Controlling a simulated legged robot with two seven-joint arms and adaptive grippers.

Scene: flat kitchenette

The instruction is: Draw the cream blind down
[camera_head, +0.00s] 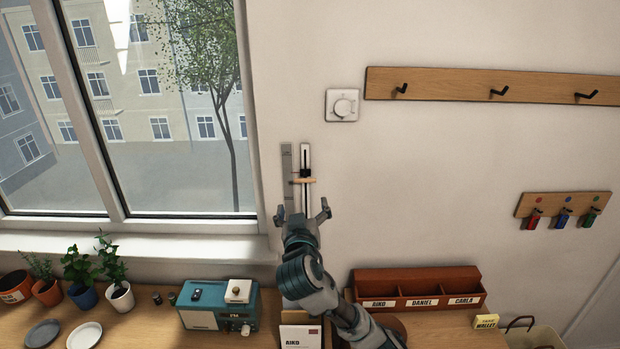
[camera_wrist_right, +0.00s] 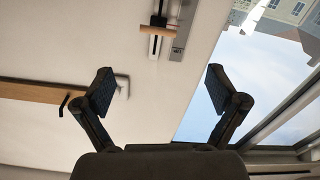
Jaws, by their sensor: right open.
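The cream blind itself does not show in either view; the window (camera_head: 165,110) is uncovered where I see it. On the wall right of the window is a narrow vertical slide track (camera_head: 305,155) with a wooden crossbar handle (camera_head: 303,181). The handle (camera_wrist_right: 157,30) and track also show at the top of the right wrist view. My right gripper (camera_head: 303,212) is open and empty just below the handle in the head view, apart from it. Its spread fingers also show in the right wrist view (camera_wrist_right: 159,85). My left gripper is not in view.
A grey labelled strip (camera_head: 287,165) runs beside the track. A white dial (camera_head: 342,105) and a hook rail (camera_head: 490,86) are on the wall. Below, a teal radio (camera_head: 205,318), potted plants and a wooden organizer (camera_head: 415,275) crowd the counter. The wall around the handle is clear.

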